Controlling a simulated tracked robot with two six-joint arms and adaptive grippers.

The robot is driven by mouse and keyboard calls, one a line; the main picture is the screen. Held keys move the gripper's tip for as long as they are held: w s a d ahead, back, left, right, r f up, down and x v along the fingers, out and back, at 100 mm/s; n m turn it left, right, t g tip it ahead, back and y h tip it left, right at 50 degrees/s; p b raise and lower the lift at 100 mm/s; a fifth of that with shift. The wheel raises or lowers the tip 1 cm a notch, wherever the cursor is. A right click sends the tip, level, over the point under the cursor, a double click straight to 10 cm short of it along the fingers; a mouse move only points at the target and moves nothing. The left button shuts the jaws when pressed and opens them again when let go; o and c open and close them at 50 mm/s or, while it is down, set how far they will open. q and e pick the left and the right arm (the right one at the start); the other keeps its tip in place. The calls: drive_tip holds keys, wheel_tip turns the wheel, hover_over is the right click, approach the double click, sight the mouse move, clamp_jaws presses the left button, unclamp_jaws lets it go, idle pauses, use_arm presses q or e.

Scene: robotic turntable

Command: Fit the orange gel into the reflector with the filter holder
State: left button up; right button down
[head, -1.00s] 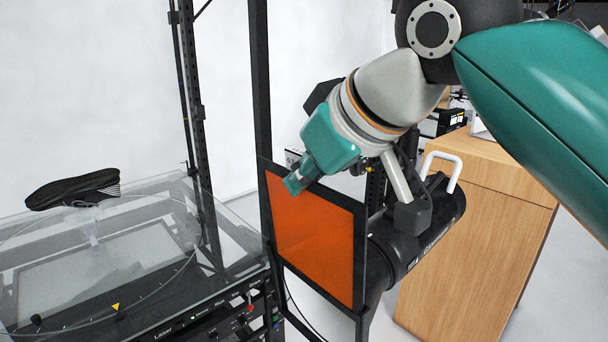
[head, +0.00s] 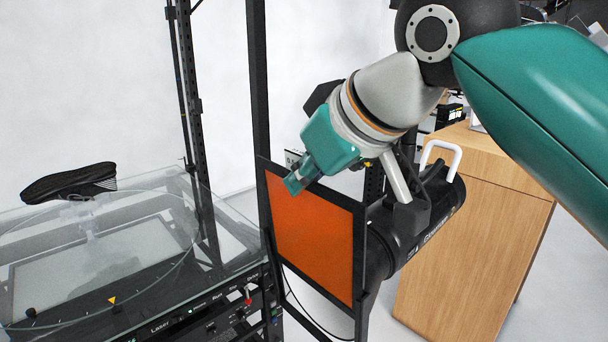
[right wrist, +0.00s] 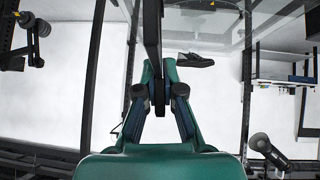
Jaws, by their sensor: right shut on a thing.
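The orange gel (head: 312,238) sits in a square black filter holder (head: 357,262) that stands upright at the front of the black reflector lamp (head: 415,228) in the head view. My right gripper (head: 296,184) is shut on the holder's upper edge. In the right wrist view the fingers (right wrist: 159,98) close on the thin dark edge of the filter holder (right wrist: 152,40), seen edge-on. The holder hides the lamp's front, so I cannot tell how far it is seated there. My left gripper is not in view.
A glass-topped turntable (head: 215,192) with a dark shoe (head: 70,183) on it stands at the left. A black upright post (head: 258,90) rises just left of the holder. A wooden cabinet (head: 480,235) stands behind the lamp at the right.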

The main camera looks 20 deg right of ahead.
sight(309, 245)
drive_tip(key=shift+w+d+f+b, duration=0.1)
drive_tip(key=shift+d+f+b, duration=0.05)
drive_tip(key=shift+f+b, duration=1.4)
drive_tip(key=shift+d+f+b, duration=0.2)
drive_tip(key=shift+f+b, duration=1.05)
drive_tip(key=shift+f, duration=0.55)
drive_tip(key=shift+w+d+f+b, duration=0.1)
drive_tip(key=shift+d+f+b, duration=0.05)
drive_tip(key=shift+f+b, duration=1.4)
drive_tip(key=c, duration=1.2)
unclamp_jaws()
drive_tip(key=shift+s+a+f, duration=0.1)
drive_tip(key=shift+c, duration=0.2)
drive_tip(key=v, duration=1.1)
drive_tip(key=shift+s, duration=0.15)
drive_tip(key=shift+s+r, duration=0.15)
drive_tip(key=shift+r, duration=0.15)
